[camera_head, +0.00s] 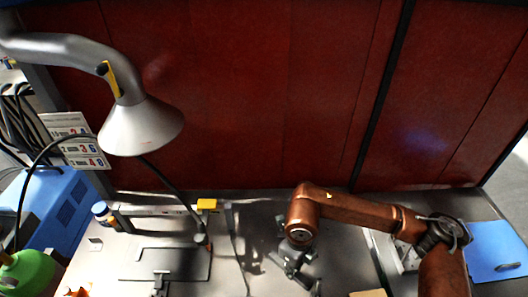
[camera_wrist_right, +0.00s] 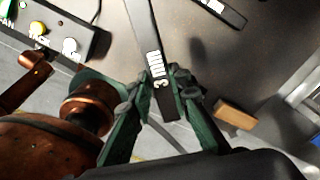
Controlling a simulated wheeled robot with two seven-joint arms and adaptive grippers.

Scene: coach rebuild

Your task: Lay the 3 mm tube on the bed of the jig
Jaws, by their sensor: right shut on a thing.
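The tube marked 3 mm (camera_wrist_right: 144,30) is a long dark grey bar with a white label, in the right wrist view. My right gripper (camera_wrist_right: 158,92) is shut on it near the label, with a green finger on each side. In the head view my right gripper (camera_head: 293,266) hangs over the bench right of centre; the tube is hard to make out there. The jig is not clear to identify; a flat dark-edged plate (camera_head: 185,263) with a rail behind it lies on the bench to the left. My left gripper is not in view.
A second dark labelled bar (camera_wrist_right: 224,11) and a small wooden block (camera_wrist_right: 235,114) lie on the bench. A lamp-like metal hood (camera_head: 142,125) hangs at the left. A yellow block (camera_head: 207,204) tops the rail. A blue sheet (camera_head: 495,248) is at the right. A red wall closes the back.

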